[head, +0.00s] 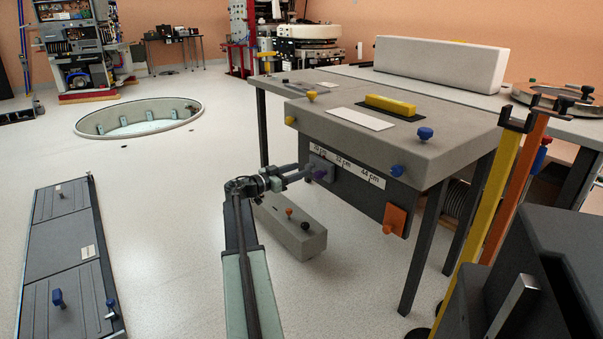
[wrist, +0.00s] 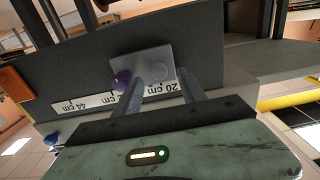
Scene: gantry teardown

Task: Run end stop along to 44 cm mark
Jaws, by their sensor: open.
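The end stop is a grey plate (head: 324,161) with a purple knob (head: 320,174), on the dark front panel of the grey table. It sits at the left end of the white scale (head: 347,165), near the 20 cm mark; the 44 cm mark lies to its right. In the wrist view the scale appears upside down, with the plate (wrist: 150,58) and purple knob (wrist: 122,79) ahead. My gripper (wrist: 158,74) is open, its fingertips close in front of the plate. The knob shows just left of the left finger. Contact cannot be told.
An orange block (head: 395,220) sits at the panel's right end. Blue knobs (head: 425,133) and a yellow bar (head: 390,105) are on the table. A grey box (head: 290,228) with small knobs stands on the floor below. Yellow and orange posts stand at right.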

